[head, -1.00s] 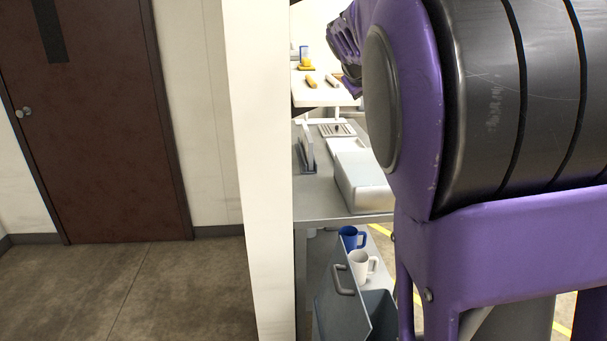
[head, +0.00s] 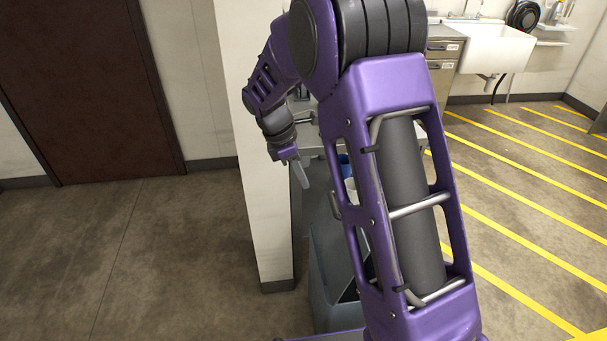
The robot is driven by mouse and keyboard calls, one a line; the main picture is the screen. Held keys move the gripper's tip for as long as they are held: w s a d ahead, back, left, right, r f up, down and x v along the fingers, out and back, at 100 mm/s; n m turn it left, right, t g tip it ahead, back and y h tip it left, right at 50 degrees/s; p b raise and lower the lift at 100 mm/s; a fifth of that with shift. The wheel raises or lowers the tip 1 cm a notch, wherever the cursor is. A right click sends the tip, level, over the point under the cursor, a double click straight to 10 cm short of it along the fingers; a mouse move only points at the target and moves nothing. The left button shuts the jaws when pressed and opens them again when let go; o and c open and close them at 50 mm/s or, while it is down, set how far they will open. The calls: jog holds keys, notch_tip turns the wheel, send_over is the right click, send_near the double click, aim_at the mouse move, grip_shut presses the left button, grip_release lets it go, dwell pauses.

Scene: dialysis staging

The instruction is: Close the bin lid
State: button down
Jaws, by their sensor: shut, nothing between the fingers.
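The grey bin (head: 325,282) stands on the floor beside the white wall end, partly hidden behind my arm. Its lid (head: 330,235) appears raised and tilted on the left side, and a strip of dark opening shows to its right. My gripper (head: 302,182) points down in front of the wall edge, above and a little left of the bin. Its fingers look together and empty. I cannot tell whether it touches the lid. The lid's handle is not clearly visible now.
The white wall end (head: 265,215) stands close to the left of the bin. A blue mug (head: 345,160) and a pale mug (head: 350,187) show partly behind my arm. A sink (head: 495,48) is at the back right. Floor is clear at left, and striped floor lies at right.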

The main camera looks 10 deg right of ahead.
jog(key=d+f+b, duration=0.1)
jog(key=d+f, duration=0.4)
jog(key=f, duration=0.2)
jog(key=shift+d+f, duration=0.25)
jog(key=shift+d, duration=0.1)
